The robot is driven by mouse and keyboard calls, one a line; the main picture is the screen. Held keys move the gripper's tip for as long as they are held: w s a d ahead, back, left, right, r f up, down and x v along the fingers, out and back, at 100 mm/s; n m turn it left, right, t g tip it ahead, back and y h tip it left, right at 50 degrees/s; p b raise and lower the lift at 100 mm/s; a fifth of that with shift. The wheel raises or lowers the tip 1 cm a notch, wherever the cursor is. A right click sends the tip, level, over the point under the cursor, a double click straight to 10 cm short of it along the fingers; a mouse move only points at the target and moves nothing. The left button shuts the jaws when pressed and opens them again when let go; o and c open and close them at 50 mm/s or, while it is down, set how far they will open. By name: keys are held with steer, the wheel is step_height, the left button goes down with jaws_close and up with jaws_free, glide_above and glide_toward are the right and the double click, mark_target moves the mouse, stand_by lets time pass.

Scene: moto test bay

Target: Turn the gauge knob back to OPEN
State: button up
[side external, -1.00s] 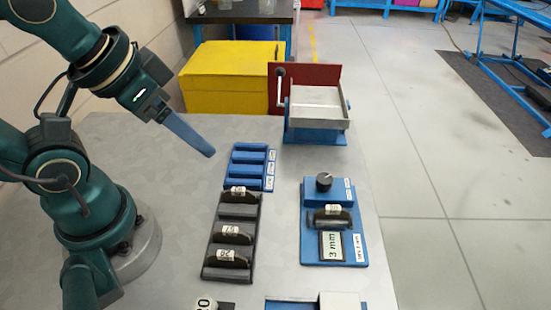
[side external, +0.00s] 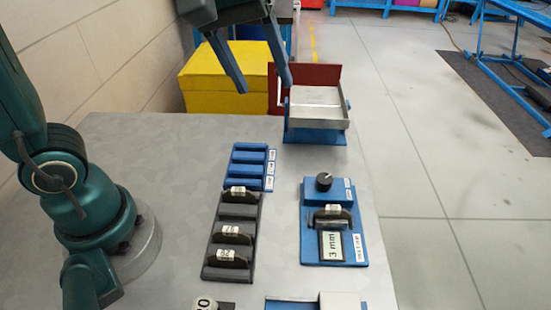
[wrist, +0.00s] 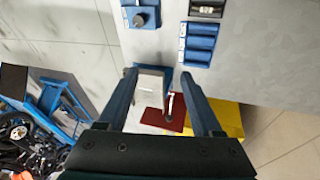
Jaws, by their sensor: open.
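The gauge knob (side external: 323,181) is a dark round knob on top of the blue gauge block (side external: 344,190), on the right side of the table. Small white labels sit beside it, too small to read. The knob also shows at the top of the wrist view (wrist: 140,18). A display on the gauge base (side external: 331,246) reads "3 mm", and a dark pad block (side external: 333,214) sits in the gauge between display and knob. My gripper (side external: 264,88) is open and empty, high above the table's far end near the tilting tray, well away from the knob. Its two fingers also show in the wrist view (wrist: 160,75).
A metal tray (side external: 317,97) with a crank handle stands on a blue base at the far edge, before a red panel. A blue slotted rack (side external: 248,175) and a dark rack (side external: 214,273) holding several labelled blocks lie left of the gauge. A yellow box (side external: 215,85) stands behind.

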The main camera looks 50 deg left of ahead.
steer(key=w+d+f+n+g, duration=0.2)
steer(key=w+d+f, duration=0.3)
steer(key=w+f, duration=0.15)
steer(key=m+g, duration=0.1)
steer(key=g, duration=0.1)
glide_above(325, 178)
step_height(325, 178, down, 7)
steer(key=shift+a+r, duration=0.1)
steer(key=shift+r, duration=0.1)
steer(key=shift+f, duration=2.45)
steer(key=shift+c, duration=0.4)
jaws_close()
